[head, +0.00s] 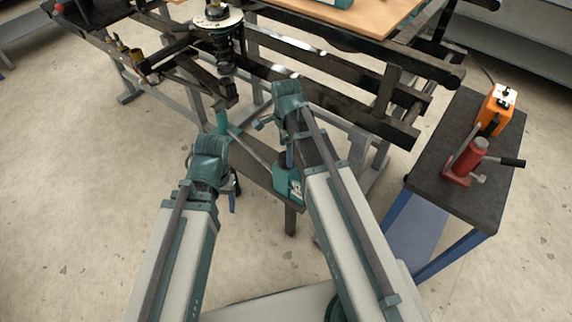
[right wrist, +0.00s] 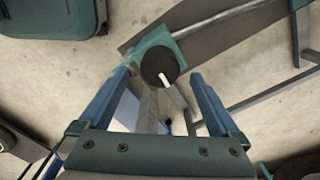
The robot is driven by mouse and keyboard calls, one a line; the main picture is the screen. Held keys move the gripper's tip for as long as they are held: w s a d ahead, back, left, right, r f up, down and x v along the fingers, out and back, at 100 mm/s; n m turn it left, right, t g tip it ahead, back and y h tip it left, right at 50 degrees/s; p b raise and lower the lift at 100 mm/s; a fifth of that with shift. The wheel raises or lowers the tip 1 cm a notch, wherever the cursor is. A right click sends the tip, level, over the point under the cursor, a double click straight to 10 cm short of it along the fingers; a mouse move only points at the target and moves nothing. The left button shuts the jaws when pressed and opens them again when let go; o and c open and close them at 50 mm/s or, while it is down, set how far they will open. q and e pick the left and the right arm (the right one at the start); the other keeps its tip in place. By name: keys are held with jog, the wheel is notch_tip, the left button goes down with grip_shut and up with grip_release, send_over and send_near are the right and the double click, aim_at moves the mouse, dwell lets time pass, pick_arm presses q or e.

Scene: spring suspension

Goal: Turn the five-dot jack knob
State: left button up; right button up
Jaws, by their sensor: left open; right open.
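In the right wrist view a round black knob (right wrist: 160,66) with a white pointer mark sits on a teal block (right wrist: 152,42) at the end of a grey rod. My right gripper (right wrist: 160,78) is open, with one blue finger on each side of the knob's lower part in the picture; I cannot tell whether either touches it. No dots are readable. In the head view a teal box with a pale label (head: 289,184) stands beside my right gripper (head: 284,148). My left gripper (head: 233,192) is at the lower left, apart from it. The knob is hidden there.
A dark steel frame (head: 345,105) with a spring unit (head: 217,22) spans the back. A dark-topped cart on the right (head: 468,205) holds a red jack (head: 470,158) and an orange device (head: 497,105). The floor at left is clear.

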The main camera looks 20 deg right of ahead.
aim_at(282, 157)
notch_tip(282, 157, down, 4)
jog(key=b, duration=0.3)
jog(key=shift+f, duration=0.2)
jog(key=shift+r, duration=0.1)
jog(key=c, duration=1.4)
jog(key=shift+n, duration=0.3)
